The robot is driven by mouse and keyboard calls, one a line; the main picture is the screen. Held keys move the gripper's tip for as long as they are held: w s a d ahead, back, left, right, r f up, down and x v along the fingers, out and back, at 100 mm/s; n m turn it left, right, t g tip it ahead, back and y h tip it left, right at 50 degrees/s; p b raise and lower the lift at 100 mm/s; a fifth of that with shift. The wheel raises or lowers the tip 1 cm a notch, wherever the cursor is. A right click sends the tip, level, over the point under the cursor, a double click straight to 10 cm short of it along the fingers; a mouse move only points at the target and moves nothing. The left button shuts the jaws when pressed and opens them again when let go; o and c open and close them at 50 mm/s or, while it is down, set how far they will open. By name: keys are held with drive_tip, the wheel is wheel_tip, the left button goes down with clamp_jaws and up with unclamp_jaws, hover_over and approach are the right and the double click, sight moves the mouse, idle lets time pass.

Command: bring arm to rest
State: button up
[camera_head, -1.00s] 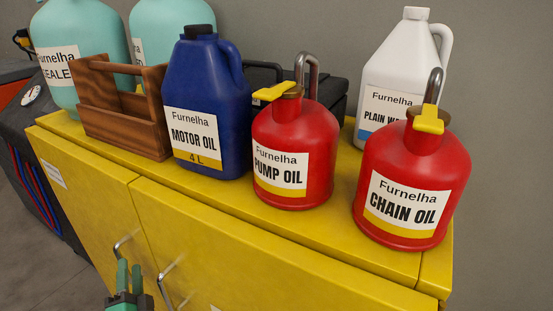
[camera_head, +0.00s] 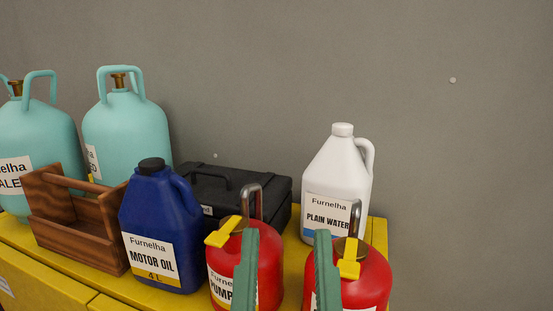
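My gripper (camera_head: 284,236) shows at the bottom edge, its two green fingers upright and spread wide apart. It is open, and nothing is held between the fingers. The left finger covers part of the red pump oil can (camera_head: 262,272). The right finger covers part of the red chain oil can (camera_head: 372,275), whose label is mostly hidden. I cannot tell whether the fingers touch the cans. The rest of my arm is out of view.
On the yellow cabinet (camera_head: 378,231) stand a blue motor oil jug (camera_head: 158,220), a white plain water jug (camera_head: 338,182), a black case (camera_head: 235,187), a wooden carrier (camera_head: 85,212) and teal tanks (camera_head: 125,135). A bare grey wall (camera_head: 450,150) is behind; the right side is clear.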

wheel_tip(320, 180, up, 35)
drive_tip(key=p, duration=3)
drive_tip(key=shift+w+a+f+y, duration=0.15)
drive_tip(key=shift+a+f+y, duration=0.05)
drive_tip(key=shift+a+y, duration=0.2)
